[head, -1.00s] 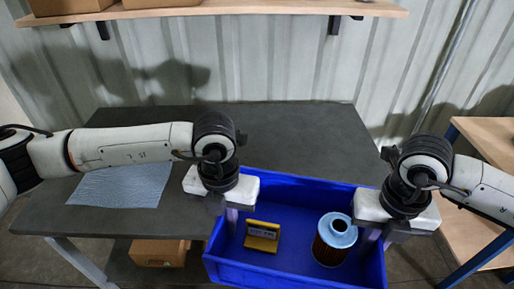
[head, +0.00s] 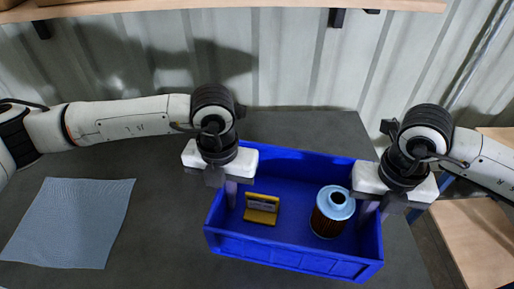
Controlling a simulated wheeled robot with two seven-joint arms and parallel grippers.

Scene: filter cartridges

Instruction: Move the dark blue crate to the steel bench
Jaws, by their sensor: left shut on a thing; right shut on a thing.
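The dark blue crate (head: 290,262) is in the middle of the head view, over the dark grey bench top (head: 150,220). I cannot tell whether it touches the top or hangs just above it. My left gripper (head: 230,190) is shut on the crate's left wall. My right gripper (head: 370,212) is shut on its right wall. Inside the crate are a filter cartridge (head: 333,212) with a light blue cap, standing upright, and a small yellow holder (head: 261,210) with a label. The fingertips are partly hidden by the grippers' bodies.
A blue-grey cloth (head: 70,222) lies flat on the bench at the left. A wooden-topped table (head: 475,235) stands at the right. A wooden shelf (head: 230,5) runs along the corrugated wall above. Bare bench shows between cloth and crate.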

